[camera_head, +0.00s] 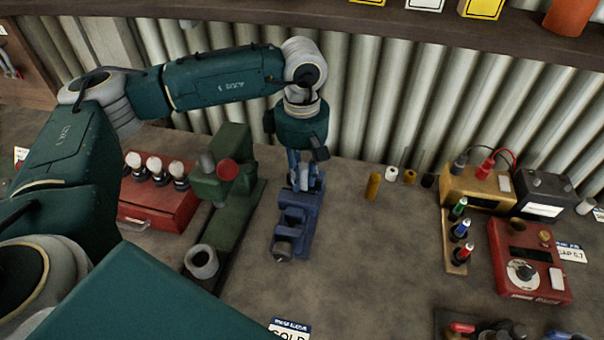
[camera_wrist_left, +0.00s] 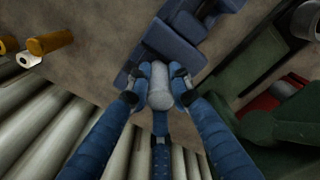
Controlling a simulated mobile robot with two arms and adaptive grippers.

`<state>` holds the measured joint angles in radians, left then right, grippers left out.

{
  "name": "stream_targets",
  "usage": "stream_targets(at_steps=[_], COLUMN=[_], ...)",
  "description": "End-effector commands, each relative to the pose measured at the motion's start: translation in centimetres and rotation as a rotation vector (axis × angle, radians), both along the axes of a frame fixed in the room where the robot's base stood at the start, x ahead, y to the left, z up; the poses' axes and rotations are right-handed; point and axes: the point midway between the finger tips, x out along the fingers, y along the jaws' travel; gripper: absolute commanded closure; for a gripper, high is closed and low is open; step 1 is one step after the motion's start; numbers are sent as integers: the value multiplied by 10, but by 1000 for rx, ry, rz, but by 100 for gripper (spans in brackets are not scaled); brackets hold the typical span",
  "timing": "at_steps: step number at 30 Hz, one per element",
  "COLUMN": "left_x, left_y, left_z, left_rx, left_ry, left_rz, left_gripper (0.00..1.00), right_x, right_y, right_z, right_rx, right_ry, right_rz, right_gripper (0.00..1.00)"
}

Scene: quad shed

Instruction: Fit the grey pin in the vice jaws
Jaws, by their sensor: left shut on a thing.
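The blue vice (camera_head: 292,222) stands on the bench near the middle of the head view. Part of its blue body (camera_wrist_left: 180,42) shows at the top of the left wrist view. My left gripper (camera_head: 305,180) points down at the far end of the vice. In the head view the fingers mostly hide the pin. My right gripper is not in view.
A green machine (camera_head: 228,190) stands close left of the vice, beside a red box (camera_head: 155,205) with bulbs. A brass cylinder (camera_head: 373,187) and several small cylinders stand to the right. The corrugated wall (camera_head: 380,110) is close behind. Bench right of the vice is clear.

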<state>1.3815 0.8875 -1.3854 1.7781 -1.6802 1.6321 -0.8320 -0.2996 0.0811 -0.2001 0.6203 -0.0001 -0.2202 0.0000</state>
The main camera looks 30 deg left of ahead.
Motion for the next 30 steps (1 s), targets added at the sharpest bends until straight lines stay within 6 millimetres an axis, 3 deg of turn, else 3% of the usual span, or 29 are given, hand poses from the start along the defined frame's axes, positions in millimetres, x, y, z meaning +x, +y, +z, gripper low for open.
stream_targets(at_steps=[26,27,30], left_x=[0,0,0], left_y=[0,0,0], left_z=[-3,-3,-4], left_rx=[0,0,0], left_ry=[-2,-2,-1], left_rz=[0,0,0], left_gripper=[100,76,58], right_x=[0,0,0], right_y=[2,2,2], right_z=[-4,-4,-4], right_rx=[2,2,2], right_ry=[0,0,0], right_rz=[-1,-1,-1], right_gripper=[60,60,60])
